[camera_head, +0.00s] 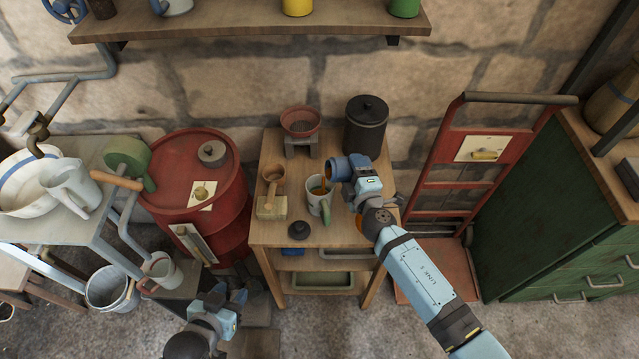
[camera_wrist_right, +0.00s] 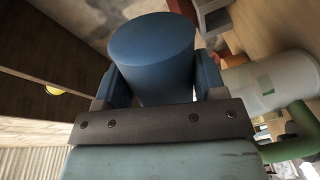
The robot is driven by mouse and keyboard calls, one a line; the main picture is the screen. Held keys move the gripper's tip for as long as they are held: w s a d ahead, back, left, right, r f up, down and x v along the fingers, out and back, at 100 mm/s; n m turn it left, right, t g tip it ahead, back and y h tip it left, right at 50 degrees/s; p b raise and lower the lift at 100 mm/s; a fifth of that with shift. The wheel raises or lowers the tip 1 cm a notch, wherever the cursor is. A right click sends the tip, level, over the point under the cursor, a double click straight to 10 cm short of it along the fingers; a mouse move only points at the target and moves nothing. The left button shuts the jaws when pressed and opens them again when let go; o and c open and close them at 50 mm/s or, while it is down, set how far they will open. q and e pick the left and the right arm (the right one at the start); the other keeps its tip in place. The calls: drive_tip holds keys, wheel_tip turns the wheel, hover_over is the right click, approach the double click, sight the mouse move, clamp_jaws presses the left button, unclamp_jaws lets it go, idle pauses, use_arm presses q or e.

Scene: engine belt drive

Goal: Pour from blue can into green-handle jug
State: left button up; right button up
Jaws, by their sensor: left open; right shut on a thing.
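The blue can (camera_head: 339,169) is tilted, its mouth toward the left, over the jug on the small wooden table. The jug (camera_head: 315,187) is pale with a green handle (camera_head: 326,212) and stands upright. My right gripper (camera_head: 352,168) is shut on the blue can, which also shows between the fingers in the right wrist view (camera_wrist_right: 150,60). In that view the jug (camera_wrist_right: 270,85) is at the right. My left gripper (camera_head: 228,296) is open and empty, low in front of the red drum.
A red drum (camera_head: 226,190) stands left, a red hand truck (camera_head: 440,185) right.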

drive_tip(key=shift+a+r+n, duration=0.3)
drive_tip(key=shift+n, duration=0.1)
idle(0.8)
